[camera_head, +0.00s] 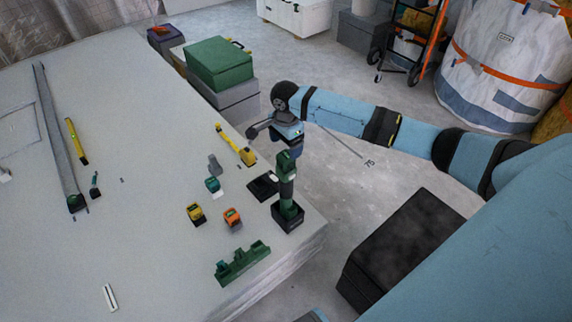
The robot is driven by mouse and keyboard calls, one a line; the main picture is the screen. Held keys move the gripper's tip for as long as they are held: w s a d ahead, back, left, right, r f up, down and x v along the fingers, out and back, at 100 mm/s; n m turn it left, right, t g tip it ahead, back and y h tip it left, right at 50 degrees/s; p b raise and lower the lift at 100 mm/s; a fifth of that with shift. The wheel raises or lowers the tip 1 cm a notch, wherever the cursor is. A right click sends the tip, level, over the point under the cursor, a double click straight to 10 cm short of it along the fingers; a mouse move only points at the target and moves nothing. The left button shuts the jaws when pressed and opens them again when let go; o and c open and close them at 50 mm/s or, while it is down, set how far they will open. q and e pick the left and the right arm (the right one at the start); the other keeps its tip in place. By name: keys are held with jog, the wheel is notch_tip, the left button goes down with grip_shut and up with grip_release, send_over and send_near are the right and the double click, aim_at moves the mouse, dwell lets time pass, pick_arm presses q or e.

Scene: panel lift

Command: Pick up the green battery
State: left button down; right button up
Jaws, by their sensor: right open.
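The green battery (212,184) is a small teal-green block with a dark part, upright on the pale table, left of the black charger-like block. A yellow battery (194,212) and an orange battery (232,217) stand in front of it. My right gripper (275,134) hangs over the table's right edge, behind the green drill and to the upper right of the green battery, clear of it. It is open and holds nothing that I can see; its fingertips are small and partly hard to make out. My left gripper is out of view.
A green drill (287,187) stands upright near the table's right edge, beside the flat black block (263,187). A green rack (242,264) lies in front. A yellow tool (236,146) lies behind.

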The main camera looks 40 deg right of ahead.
aim_at(286, 154)
notch_tip(286, 154, down, 6)
jog(key=shift+s+r+b, duration=0.1)
jog(key=shift+r+b, duration=0.05)
jog(key=shift+b, duration=0.8)
jog(key=shift+r, duration=0.1)
jog(key=shift+c, duration=0.5)
jog(key=c, duration=1)
